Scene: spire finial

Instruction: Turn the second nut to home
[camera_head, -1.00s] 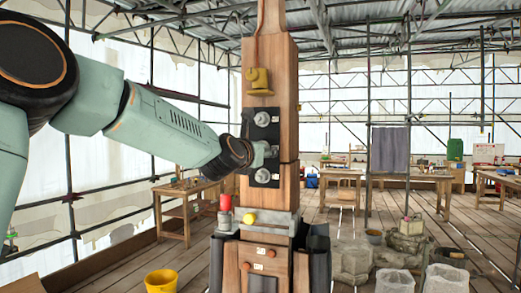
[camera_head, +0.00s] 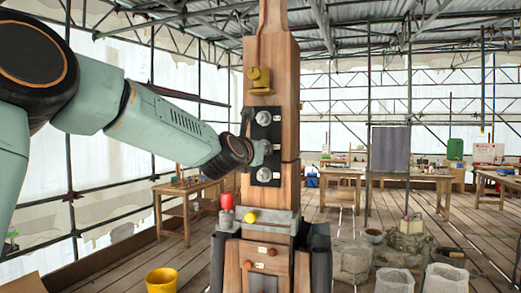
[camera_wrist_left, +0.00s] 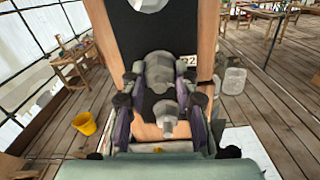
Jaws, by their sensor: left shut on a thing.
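A wooden post (camera_head: 285,75) bears a dark plate (camera_head: 276,131) with silver hex nuts. The upper nut (camera_head: 264,118) and the lower nut (camera_head: 264,174) show clear in the head view. My left gripper (camera_head: 261,152) reaches in from the left at the middle of the plate, where it largely hides the second nut. In the left wrist view the gripper (camera_wrist_left: 159,88) is shut on the second nut (camera_wrist_left: 160,70), its fingers on either side. A label reading 2 (camera_wrist_left: 189,61) sits beside it. Another grey nut (camera_wrist_left: 165,118) shows below. My right gripper is not in view.
A yellow fitting (camera_head: 259,80) is on the post above the plate. A red object (camera_head: 226,201) and a yellow knob (camera_head: 249,216) sit on the ledge below. A yellow bucket (camera_head: 161,281) stands on the floor at left. Workbenches stand behind.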

